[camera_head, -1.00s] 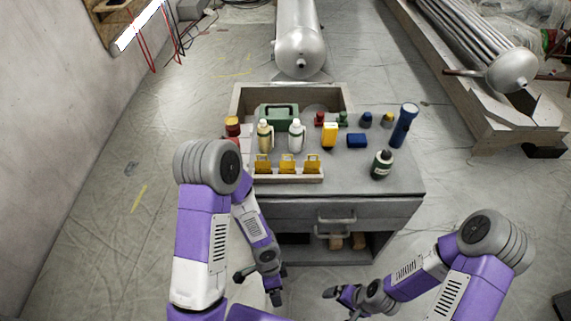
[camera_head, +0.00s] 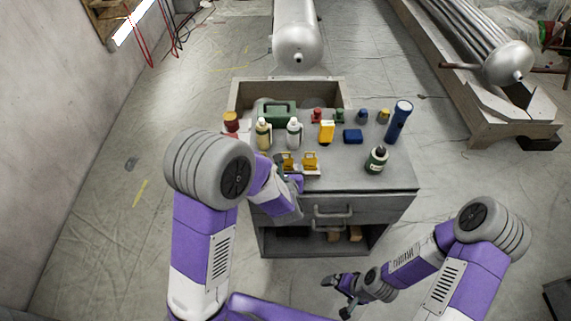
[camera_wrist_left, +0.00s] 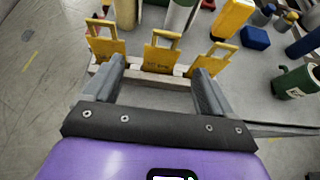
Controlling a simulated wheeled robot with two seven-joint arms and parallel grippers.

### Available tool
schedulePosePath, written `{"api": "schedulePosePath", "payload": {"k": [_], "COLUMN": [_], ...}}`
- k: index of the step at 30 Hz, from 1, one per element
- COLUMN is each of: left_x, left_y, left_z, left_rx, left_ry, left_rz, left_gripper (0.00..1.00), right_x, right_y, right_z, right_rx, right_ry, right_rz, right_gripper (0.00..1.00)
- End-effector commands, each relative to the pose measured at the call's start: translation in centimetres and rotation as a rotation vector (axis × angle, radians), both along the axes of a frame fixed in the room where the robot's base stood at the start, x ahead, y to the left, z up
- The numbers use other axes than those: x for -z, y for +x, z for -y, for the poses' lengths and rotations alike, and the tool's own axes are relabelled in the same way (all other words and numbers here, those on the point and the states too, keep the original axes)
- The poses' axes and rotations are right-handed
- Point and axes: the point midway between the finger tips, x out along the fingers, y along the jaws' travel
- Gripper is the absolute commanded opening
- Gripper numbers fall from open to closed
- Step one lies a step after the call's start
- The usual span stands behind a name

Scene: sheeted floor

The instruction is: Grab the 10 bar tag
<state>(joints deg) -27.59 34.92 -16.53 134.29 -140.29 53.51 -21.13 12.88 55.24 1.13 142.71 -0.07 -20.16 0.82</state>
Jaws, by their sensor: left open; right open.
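Three yellow tags stand in a pale holder (camera_wrist_left: 138,76) at the cabinet's front edge: left tag (camera_wrist_left: 105,47), middle tag (camera_wrist_left: 160,58) and right tag (camera_wrist_left: 211,64) in the left wrist view. I cannot read their markings. In the head view the middle tag (camera_head: 288,162) and right tag (camera_head: 310,163) show; my arm hides the left one. My left gripper (camera_head: 293,182) is open just in front of the holder. In the left wrist view its fingers (camera_wrist_left: 159,70) are spread to either side of the middle tag, with nothing held. My right gripper (camera_head: 342,290) is open and empty, low in front of the cabinet.
Two bottles (camera_head: 263,133) (camera_head: 293,134) and a yellow box (camera_head: 327,132) stand behind the tags. The floor left of the cabinet is clear.

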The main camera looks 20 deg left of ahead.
Motion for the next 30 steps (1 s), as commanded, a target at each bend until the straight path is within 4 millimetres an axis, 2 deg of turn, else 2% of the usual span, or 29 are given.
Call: {"api": "schedulePosePath", "payload": {"k": [12, 21, 30], "left_x": [3.2, 3.2, 3.2], "left_y": [4.6, 4.9, 4.9], "left_z": [-1.0, -1.1, -1.1], "left_rx": [-0.004, -0.004, -0.004], "left_ry": [-0.001, -0.002, -0.002], "left_rz": [-0.003, -0.004, -0.004], "left_gripper": [0.85, 0.85, 0.39], "right_x": [1.7, 1.7, 1.7], "right_y": [0.0, 0.0, 0.0], "right_z": [0.0, 0.0, 0.0], "right_rx": [0.0, 0.0, 0.0], "right_ry": [0.0, 0.0, 0.0], "right_rz": [0.0, 0.0, 0.0], "right_gripper": [0.99, 0.99, 0.99]}}
